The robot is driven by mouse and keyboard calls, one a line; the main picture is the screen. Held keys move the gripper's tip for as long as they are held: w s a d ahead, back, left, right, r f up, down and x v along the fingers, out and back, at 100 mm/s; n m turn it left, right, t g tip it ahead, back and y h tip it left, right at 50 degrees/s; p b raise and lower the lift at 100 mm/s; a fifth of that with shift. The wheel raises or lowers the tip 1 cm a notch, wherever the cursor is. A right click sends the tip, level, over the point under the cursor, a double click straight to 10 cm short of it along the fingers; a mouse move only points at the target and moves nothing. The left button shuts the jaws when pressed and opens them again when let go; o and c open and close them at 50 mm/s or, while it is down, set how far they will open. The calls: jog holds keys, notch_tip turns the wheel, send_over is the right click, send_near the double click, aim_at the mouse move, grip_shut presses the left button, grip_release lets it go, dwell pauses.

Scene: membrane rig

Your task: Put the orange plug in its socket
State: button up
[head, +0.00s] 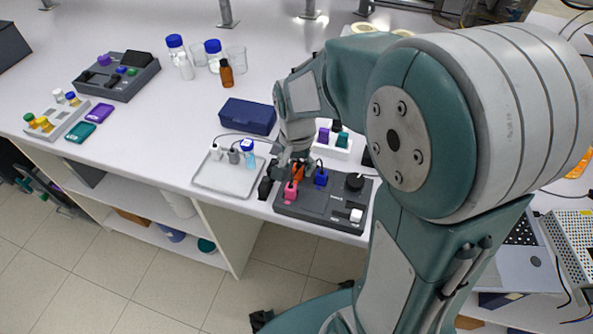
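The orange plug (298,170) is a small patch of orange at my gripper (286,168), at the back left of the dark grey rig (325,209). My gripper points down there and partly covers the plug. I cannot tell whether the fingers are closed on it or only beside it. I also cannot tell whether the plug is in the rig or above it. Its socket is not visible. A pink plug (290,194) stands upright in front of it, and a blue plug (321,178) stands to its right, both on the rig.
The rig has a black knob (355,181) and a white switch (355,216), near the bench's front edge. A tray (212,180) with small bottles lies left of it. A blue case (248,116) and a white block (330,145) are behind.

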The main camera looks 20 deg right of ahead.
notch_tip(320, 180, up, 10)
jog(key=shift+f, duration=0.1)
dwell(0.5)
jog(key=s+r+n+t, duration=0.4)
jog(key=s+n, duration=0.3)
jog(key=s, duration=0.6)
jog(key=shift+s+d+t, duration=0.2)
jog(key=shift+s+t, duration=0.2)
jog(key=shift+t, duration=0.4)
